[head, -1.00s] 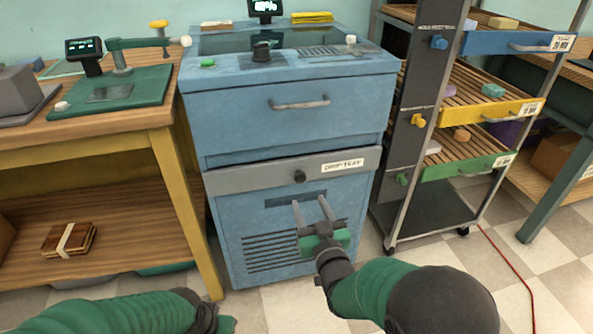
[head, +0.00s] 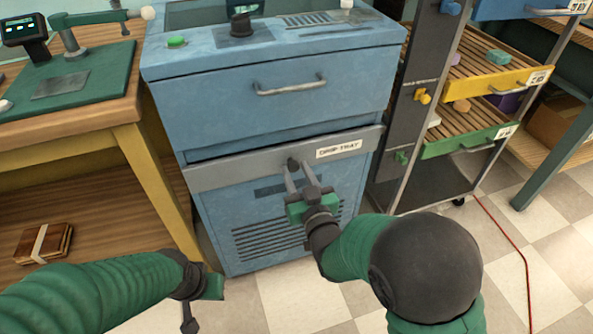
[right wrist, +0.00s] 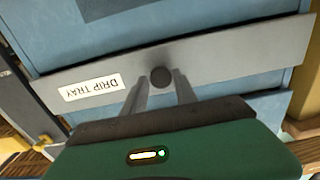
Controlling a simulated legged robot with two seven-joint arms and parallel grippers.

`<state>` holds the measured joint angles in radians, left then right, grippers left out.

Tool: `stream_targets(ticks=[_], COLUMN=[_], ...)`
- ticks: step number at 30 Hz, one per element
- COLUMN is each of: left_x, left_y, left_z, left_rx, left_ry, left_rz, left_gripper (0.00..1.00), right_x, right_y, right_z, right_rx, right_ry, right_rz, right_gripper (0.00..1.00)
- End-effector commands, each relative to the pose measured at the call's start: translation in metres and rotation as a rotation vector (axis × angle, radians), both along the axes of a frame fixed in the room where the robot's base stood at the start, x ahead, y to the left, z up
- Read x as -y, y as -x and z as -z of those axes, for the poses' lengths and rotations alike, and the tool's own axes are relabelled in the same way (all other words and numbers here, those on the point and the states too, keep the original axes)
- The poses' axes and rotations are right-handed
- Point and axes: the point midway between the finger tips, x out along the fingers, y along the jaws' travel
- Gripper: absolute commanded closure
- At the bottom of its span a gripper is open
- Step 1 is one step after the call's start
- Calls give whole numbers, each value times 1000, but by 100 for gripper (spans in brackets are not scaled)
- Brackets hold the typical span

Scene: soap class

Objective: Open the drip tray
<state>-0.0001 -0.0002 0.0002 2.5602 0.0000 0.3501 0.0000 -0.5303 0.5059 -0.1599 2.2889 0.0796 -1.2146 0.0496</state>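The drip tray (head: 226,173) is a grey strip across the blue cabinet, with a white "DRIP TRAY" label and a round dark knob (head: 293,163). It looks closed or nearly flush. My right gripper (head: 298,172) is open, its two grey fingers pointing at the knob. In the right wrist view the knob (right wrist: 160,77) sits between and just beyond the fingertips (right wrist: 160,80); I cannot tell whether they touch it. My left gripper (head: 200,300) is low at the left, apart from the cabinet; its fingers are not clear.
A blue drawer with a bar handle (head: 291,87) is above the tray. A wooden workbench (head: 75,135) stands close on the left. A rack with coloured trays (head: 470,140) stands on the right. A red cable (head: 515,245) lies on the checkered floor.

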Motion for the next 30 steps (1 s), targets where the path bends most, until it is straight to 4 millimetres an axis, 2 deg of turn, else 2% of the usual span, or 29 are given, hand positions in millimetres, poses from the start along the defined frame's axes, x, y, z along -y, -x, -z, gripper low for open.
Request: stream_targets(ticks=[1, 7, 30], left_x=[0, 0, 0], left_y=[0, 0, 0], left_z=[0, 0, 0], left_rx=[0, 0, 0], left_ry=[0, 0, 0], left_rz=[0, 0, 0], left_gripper=[100, 100, 100], right_x=[0, 1, 0], right_y=[0, -1, -1], right_z=[0, 0, 0], right_rx=[0, 0, 1], right_ry=[0, 0, 0], right_rz=[2, 2, 1], right_gripper=[75, 100, 100])
